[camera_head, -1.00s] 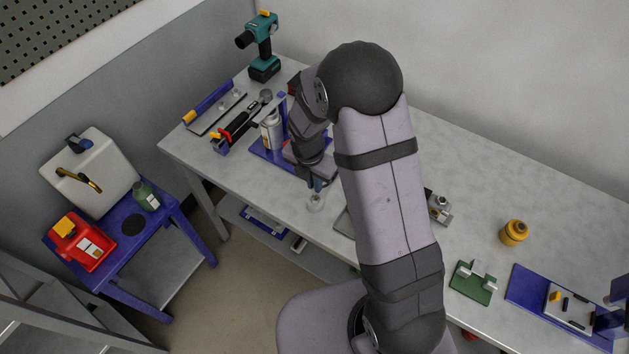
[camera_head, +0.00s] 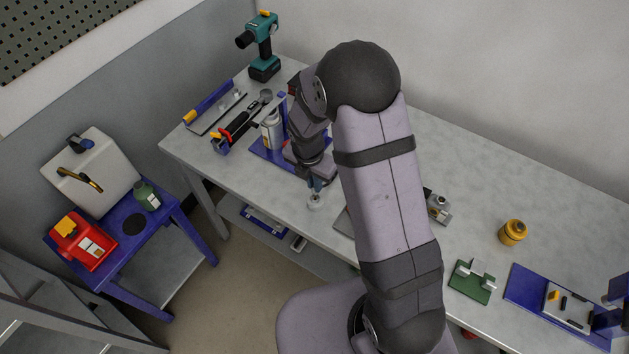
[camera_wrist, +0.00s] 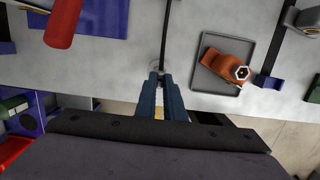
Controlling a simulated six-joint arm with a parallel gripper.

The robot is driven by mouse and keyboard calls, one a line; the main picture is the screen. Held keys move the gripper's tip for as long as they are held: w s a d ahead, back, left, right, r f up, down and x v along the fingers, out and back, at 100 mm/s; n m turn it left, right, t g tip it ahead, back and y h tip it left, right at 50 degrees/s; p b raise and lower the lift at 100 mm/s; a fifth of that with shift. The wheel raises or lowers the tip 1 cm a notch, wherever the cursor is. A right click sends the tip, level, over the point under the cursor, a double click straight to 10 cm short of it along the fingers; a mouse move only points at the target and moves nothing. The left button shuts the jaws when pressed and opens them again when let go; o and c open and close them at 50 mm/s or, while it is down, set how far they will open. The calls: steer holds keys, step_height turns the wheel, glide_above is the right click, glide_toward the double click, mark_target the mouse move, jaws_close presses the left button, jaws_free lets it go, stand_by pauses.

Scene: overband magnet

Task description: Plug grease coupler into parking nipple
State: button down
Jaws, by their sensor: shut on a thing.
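My gripper (camera_head: 315,186) is low over the front part of the bench, fingers pointing down. In the wrist view its two blue fingers (camera_wrist: 159,92) are shut on a narrow piece, taken as the grease coupler, mostly hidden between them. A dark hose (camera_wrist: 163,40) runs from the fingertips to the top of that view. A small pale round fitting (camera_head: 314,202), which may be the parking nipple, sits on the bench just below the fingertips. I cannot tell whether the coupler touches it.
An orange-brown part with a hex end (camera_wrist: 228,66) lies in a grey tray (camera_wrist: 212,38) right of my fingers. The bench front edge is close. A green fixture (camera_head: 471,282) stands farther right.

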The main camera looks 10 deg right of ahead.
steer(key=shift+f+b, duration=0.8)
steer(key=shift+f, duration=0.5)
steer(key=c, duration=1.8)
jaws_free()
steer(key=shift+o, duration=0.2)
steer(key=shift+r, duration=0.1)
step_height(320, 180, up, 7)
steer(key=b, duration=0.1)
steer(key=shift+s+a+b, duration=0.3)
steer(key=shift+s+a, duration=0.1)
